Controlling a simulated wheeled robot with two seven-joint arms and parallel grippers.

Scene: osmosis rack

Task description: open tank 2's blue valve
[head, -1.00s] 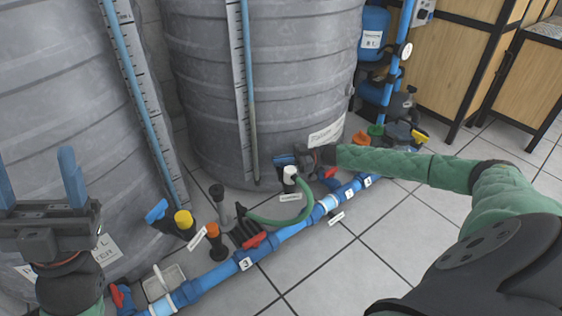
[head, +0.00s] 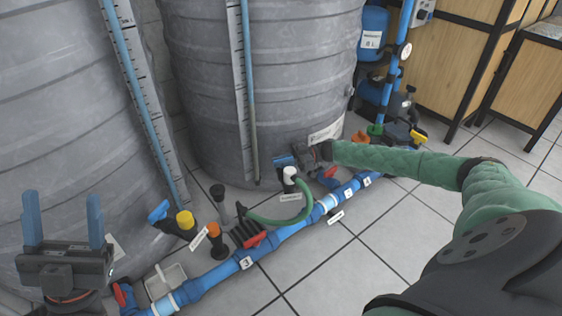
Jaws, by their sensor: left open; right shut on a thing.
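The rear grey tank (head: 300,80) stands at the middle back, with a white label low on its wall. At its foot, my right gripper (head: 285,161) reaches in from the right and is shut at a blue valve handle. The blue fingers and the blue handle are too small and close together to separate clearly, and the gripper hides part of the valve. The handle's exact angle cannot be told. My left gripper (head: 63,222) is open and empty at the far left, its two blue fingers pointing up, in front of the nearer grey tank (head: 60,110).
Another blue handle (head: 158,211) and a yellow-capped valve (head: 185,220) sit by the nearer tank. A blue pipe (head: 285,233) with red handles crosses the floor. A green hose (head: 300,212) loops beside a white fitting (head: 290,175). Floor tiles (head: 400,240) in front are clear.

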